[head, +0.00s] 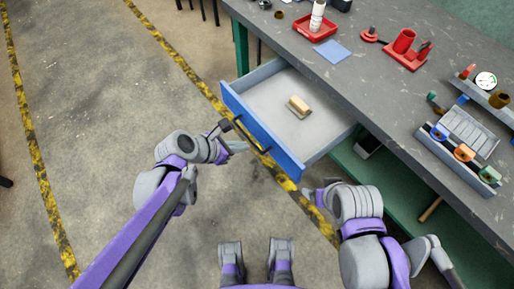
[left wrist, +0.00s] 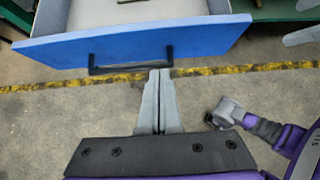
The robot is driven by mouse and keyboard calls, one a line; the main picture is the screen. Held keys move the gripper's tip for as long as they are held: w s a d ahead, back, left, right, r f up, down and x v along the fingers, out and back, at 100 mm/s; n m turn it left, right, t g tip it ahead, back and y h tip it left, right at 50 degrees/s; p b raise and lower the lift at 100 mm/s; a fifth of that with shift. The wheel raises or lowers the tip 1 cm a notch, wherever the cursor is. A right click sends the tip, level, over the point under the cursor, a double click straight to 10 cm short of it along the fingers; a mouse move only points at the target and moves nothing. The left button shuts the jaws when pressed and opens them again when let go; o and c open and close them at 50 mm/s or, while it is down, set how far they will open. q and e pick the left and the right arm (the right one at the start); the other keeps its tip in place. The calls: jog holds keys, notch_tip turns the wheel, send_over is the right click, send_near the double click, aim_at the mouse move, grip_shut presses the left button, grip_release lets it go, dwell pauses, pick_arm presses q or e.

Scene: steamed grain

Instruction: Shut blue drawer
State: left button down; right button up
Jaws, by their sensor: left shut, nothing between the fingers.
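The blue drawer (head: 262,132) is pulled out from under the grey workbench, and its blue front faces me. A small tan and brown block (head: 299,106) lies inside it. The drawer front (left wrist: 140,42) with its dark bar handle (left wrist: 130,68) also fills the top of the left wrist view. My left gripper (head: 242,146) is shut and empty, close in front of the drawer front near the handle; I cannot tell whether it touches. Its closed fingers (left wrist: 160,75) point at the handle's right end. My right gripper (head: 308,193) is by the drawer's near right corner; its fingers are unclear.
The workbench top (head: 370,85) holds a red tray (head: 315,27), a blue sheet (head: 332,51), red parts (head: 404,42) and a grey organiser (head: 458,150). A green lower shelf (head: 375,185) is below.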

aim_at(267, 144)
pick_arm(q)
jog(key=b+x, duration=0.2)
jog(key=x, duration=0.7)
jog(key=shift+w+d+f, duration=0.2)
jog(key=shift+w+f, duration=0.05)
jog(key=shift+f, duration=0.05)
pick_arm(e)
notch_tip(267, 144, down, 2)
jog(key=shift+f, duration=0.15)
